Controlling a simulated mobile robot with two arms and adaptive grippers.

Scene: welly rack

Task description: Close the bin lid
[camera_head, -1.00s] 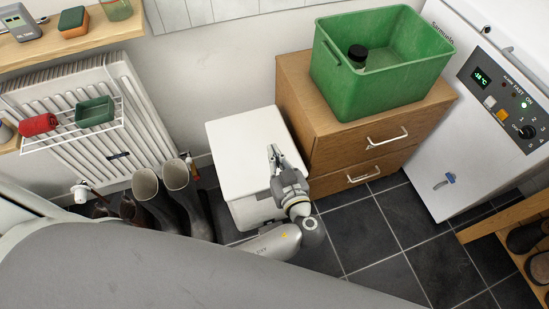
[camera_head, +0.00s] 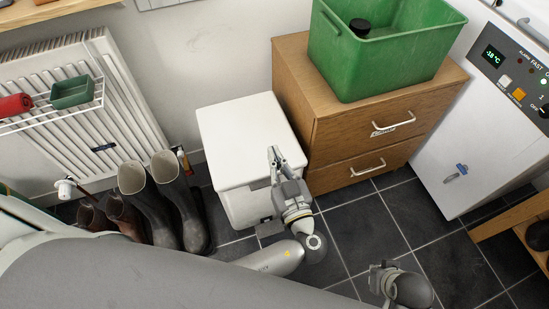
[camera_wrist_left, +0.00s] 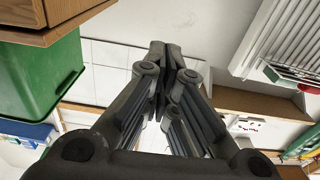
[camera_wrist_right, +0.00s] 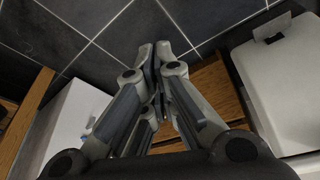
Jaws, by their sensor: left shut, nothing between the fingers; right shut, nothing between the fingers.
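The white bin (camera_head: 245,207) stands on the floor between the boots and the drawer unit. Its white lid (camera_head: 245,135) lies flat over the top and looks closed; my left gripper partly hides its front right corner. My left gripper (camera_head: 275,155) is shut and empty, its tips over the lid's right front part in the head view; I cannot tell whether they touch it. The left wrist view shows its fingers (camera_wrist_left: 162,55) together. My right gripper (camera_head: 378,268) is low at the right, apart from the bin. Its fingers (camera_wrist_right: 153,52) are shut and empty; the bin (camera_wrist_right: 290,85) shows right of them.
A wooden drawer unit (camera_head: 335,130) with a green crate (camera_head: 385,65) on it stands right of the bin. Grey boots (camera_head: 150,205) stand to the left, before a radiator (camera_head: 75,110). A white freezer (camera_head: 440,165) is at the right. Dark floor tiles (camera_head: 365,225) are clear.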

